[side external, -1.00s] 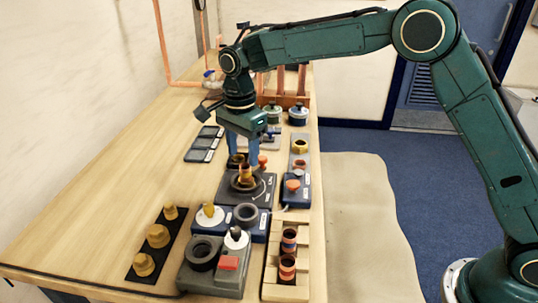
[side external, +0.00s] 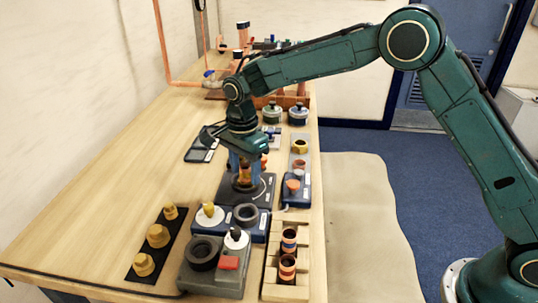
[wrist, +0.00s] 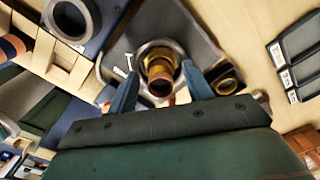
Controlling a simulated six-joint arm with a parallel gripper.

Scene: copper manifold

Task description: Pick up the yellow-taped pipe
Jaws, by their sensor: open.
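A short copper pipe with a yellow band (wrist: 160,75) stands upright in a round ring seat on a dark grey fixture (wrist: 195,30) in the wrist view. It also shows as a brass-coloured piece (side external: 244,177) in the side view, partly hidden by my fingers. My gripper (wrist: 158,68) is open, with one blue finger on each side of the pipe. In the side view my gripper (side external: 245,172) is low over the fixture. I cannot tell whether either finger touches the pipe.
A wooden rack (side external: 275,285) holds banded pipes near the front. Brass fittings stand on a black strip (side external: 180,238) to the left. Grey and blue fixtures (side external: 216,280) stand in front, with a blue tray (side external: 297,195) to the right.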

